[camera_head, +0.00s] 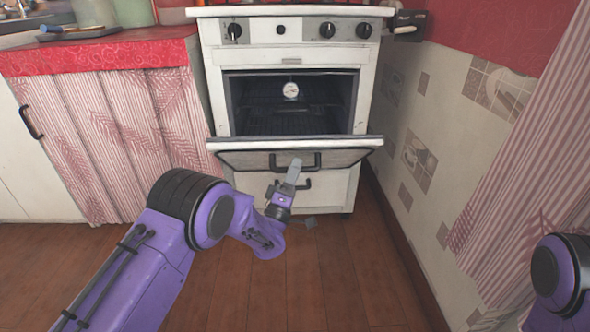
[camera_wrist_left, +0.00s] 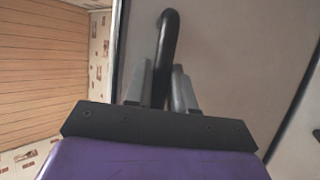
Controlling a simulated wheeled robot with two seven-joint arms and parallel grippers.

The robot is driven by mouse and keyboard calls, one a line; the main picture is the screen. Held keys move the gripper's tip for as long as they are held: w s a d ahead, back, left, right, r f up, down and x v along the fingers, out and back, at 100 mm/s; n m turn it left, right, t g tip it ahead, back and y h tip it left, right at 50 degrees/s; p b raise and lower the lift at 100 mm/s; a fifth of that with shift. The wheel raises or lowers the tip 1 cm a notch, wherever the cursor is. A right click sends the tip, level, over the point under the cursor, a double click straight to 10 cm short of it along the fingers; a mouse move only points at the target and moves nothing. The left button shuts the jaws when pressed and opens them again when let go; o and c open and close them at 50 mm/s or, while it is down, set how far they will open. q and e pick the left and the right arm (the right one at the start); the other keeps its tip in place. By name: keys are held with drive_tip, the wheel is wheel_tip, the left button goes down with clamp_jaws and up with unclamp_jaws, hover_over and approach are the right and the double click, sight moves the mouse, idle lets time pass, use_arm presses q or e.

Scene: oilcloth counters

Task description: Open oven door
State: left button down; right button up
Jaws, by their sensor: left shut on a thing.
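The white oven (camera_head: 290,130) stands against the back wall. Its door (camera_head: 240,160) is tilted down and partly open, and the dark cavity (camera_head: 290,105) with its rack shows above it. A black handle (camera_head: 305,155) is on the outer face of the door. My left gripper (camera_head: 292,172) is at the handle. In the left wrist view its two grey fingers (camera_wrist_left: 160,85) are on either side of the dark handle bar (camera_wrist_left: 168,45) and shut on it. Of my right arm only a purple part shows at the right edge, and its gripper is out of view.
A drawer (camera_head: 330,190) with its own handle lies below the oven door. A counter with red oilcloth (camera_head: 110,52) and a striped curtain (camera_head: 110,130) stands on the left. A tiled wall (camera_head: 420,130) is close on the right. The wooden floor (camera_head: 330,270) in front is clear.

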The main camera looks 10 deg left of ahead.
use_arm(q)
drive_tip(key=c, duration=1.1)
unclamp_jaws()
